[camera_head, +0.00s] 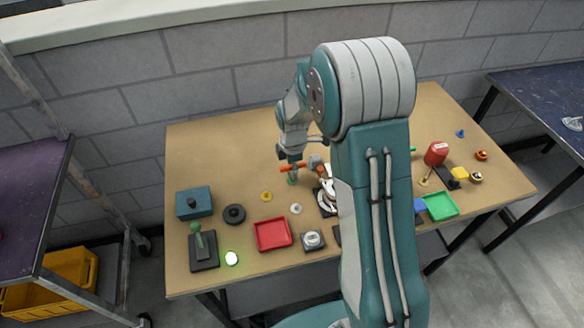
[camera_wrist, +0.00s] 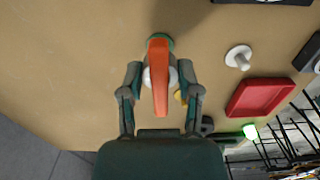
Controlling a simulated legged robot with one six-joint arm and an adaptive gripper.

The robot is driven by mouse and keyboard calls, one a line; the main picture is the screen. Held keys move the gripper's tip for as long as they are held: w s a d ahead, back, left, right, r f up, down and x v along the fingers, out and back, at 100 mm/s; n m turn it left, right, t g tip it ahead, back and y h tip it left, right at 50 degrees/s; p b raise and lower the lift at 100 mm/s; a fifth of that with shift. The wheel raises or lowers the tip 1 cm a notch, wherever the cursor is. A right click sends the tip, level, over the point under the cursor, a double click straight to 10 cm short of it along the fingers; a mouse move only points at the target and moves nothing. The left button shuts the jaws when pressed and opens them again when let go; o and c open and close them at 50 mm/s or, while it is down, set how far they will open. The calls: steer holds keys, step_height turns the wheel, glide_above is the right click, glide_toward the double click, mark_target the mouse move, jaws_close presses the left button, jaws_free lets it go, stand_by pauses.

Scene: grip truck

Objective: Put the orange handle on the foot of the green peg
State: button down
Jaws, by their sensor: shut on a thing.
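The orange handle (camera_head: 297,167) is a bar held level at my gripper (camera_head: 291,163), above the tan table. In the wrist view the handle (camera_wrist: 159,85) runs lengthwise between the two fingers of my gripper (camera_wrist: 160,72), and a pale round part shows behind it. My gripper is shut on the handle; the exact contact is hard to see. A small green round piece (camera_head: 292,182) shows just below, and in the wrist view the green piece (camera_wrist: 167,40) is partly covered by the handle's far end. I cannot tell whether handle and green piece touch, or whether this is the green peg's foot.
A red tray (camera_head: 273,235), a white knob (camera_head: 296,208), a yellow piece (camera_head: 266,196) and a black ring (camera_head: 234,214) lie nearby. A green-knobbed lever (camera_head: 203,250) and a teal box (camera_head: 194,203) stand at the left. My arm hides part of the table's middle.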

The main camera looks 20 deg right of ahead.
steer(key=shift+a+f, duration=0.1)
steer(key=shift+f, duration=1.35)
stand_by(1.5)
steer(key=shift+c, duration=1.1)
jaws_free()
steer(key=shift+o, duration=1.1)
steer(key=shift+r, duration=3.7)
